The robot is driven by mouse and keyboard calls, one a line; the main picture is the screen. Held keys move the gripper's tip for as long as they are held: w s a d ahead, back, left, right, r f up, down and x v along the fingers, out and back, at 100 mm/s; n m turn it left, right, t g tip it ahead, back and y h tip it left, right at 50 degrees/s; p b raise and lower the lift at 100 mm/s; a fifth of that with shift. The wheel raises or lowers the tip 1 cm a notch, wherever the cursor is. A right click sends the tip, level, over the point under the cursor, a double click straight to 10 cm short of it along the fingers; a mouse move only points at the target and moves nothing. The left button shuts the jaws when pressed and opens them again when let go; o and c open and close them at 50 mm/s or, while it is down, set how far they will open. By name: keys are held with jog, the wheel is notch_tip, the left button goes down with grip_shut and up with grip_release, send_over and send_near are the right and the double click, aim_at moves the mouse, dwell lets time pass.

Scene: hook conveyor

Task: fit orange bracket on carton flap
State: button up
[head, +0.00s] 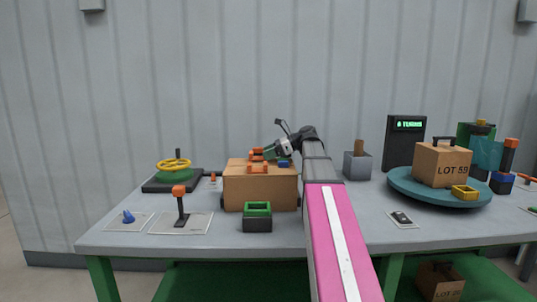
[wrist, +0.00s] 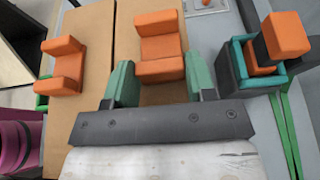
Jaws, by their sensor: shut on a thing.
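The brown carton (head: 260,192) stands on the table in the head view. Its top shows in the wrist view as brown panels (wrist: 90,30) with a seam between them. My gripper (wrist: 162,82) is shut on an orange U-shaped bracket (wrist: 160,45), one green finger at each side of its near end. The bracket is over one panel; whether it touches the cardboard I cannot tell. A second orange bracket (wrist: 65,65) is at the edge of the other panel. In the head view my gripper (head: 270,153) is above the carton, near orange pieces (head: 257,169).
A green-rimmed dark box (head: 257,212) stands in front of the carton. An orange-knobbed lever (head: 180,200) and a yellow handwheel (head: 173,165) are to the left. A teal turntable (head: 405,187) carrying a LOT 59 box (head: 442,165) is to the right.

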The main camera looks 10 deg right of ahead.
jog(key=o, duration=1)
